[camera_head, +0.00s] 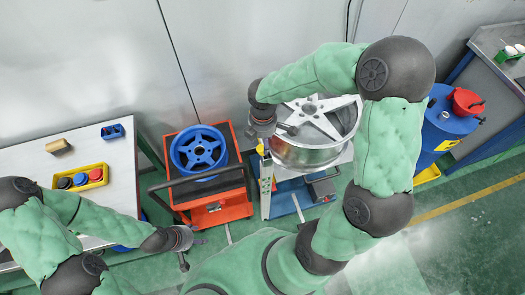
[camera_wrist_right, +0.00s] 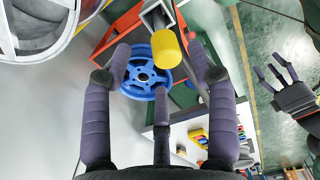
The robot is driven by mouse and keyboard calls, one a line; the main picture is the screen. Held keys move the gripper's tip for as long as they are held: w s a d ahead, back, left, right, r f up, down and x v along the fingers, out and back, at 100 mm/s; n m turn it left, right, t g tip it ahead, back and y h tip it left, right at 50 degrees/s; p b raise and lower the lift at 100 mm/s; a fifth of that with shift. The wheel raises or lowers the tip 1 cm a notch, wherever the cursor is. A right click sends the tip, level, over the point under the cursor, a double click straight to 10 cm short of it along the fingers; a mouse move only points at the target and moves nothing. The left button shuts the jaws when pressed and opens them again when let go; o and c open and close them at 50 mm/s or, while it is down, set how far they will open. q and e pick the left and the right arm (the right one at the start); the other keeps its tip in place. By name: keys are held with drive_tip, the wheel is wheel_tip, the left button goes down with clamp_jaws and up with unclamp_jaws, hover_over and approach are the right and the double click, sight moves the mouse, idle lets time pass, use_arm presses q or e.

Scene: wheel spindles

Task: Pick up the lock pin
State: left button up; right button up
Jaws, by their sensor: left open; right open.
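A yellow cylinder (camera_wrist_right: 167,48), which looks like the lock pin, sticks out from a grey metal bracket in the right wrist view. In the head view only a small yellow bit of it (camera_head: 260,149) shows just below my right gripper (camera_head: 268,128), at the left edge of the wheel stand. My right gripper (camera_wrist_right: 160,62) is open, with its fingers spread around the line of the yellow cylinder. I cannot tell whether any finger touches it. My left gripper (camera_head: 184,248) is open and empty, low beside the white table.
A silver wheel (camera_head: 310,152) sits on the stand right beside my right gripper. A blue wheel (camera_head: 198,150) lies on an orange cart (camera_head: 237,206) to the left. The white table (camera_head: 112,160) holds a yellow tray (camera_head: 81,177). A blue drum (camera_head: 440,128) stands at right.

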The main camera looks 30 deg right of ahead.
sight(262, 147)
drive_tip(key=shift+s+a+f+b, duration=0.1)
drive_tip(key=shift+f+b, duration=0.15)
drive_tip(key=shift+f, duration=1.15)
drive_tip(key=shift+s+a+f+b, duration=0.1)
drive_tip(key=shift+f+b, duration=0.1)
drive_tip(key=shift+f, duration=1.2)
clamp_jaws()
